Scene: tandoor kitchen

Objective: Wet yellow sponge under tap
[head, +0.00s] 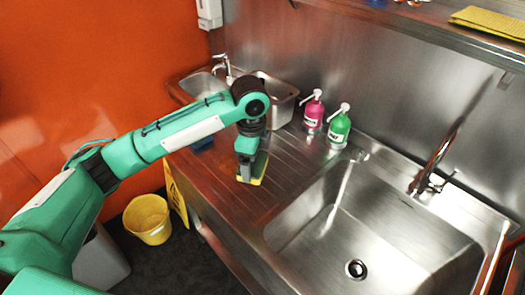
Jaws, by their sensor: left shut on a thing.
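My left gripper (252,166) reaches down over the ribbed steel drainboard (205,180), left of the large sink. It is shut on the yellow sponge (257,181), which shows only in part below the fingers. I cannot tell whether the sponge touches the drainboard. A tall tap (436,160) stands at the back of the large sink (400,235), well to the right of the sponge. A smaller tap (222,65) stands by a small basin (277,100) behind my arm. My right gripper is not in view.
A pink bottle (314,112) and a green bottle (339,130) with pumps stand at the back, between the drainboard and the large sink. A yellow bucket (148,220) is on the floor at left. A shelf (430,25) with a yellow cloth (490,22) is above. The large sink looks empty.

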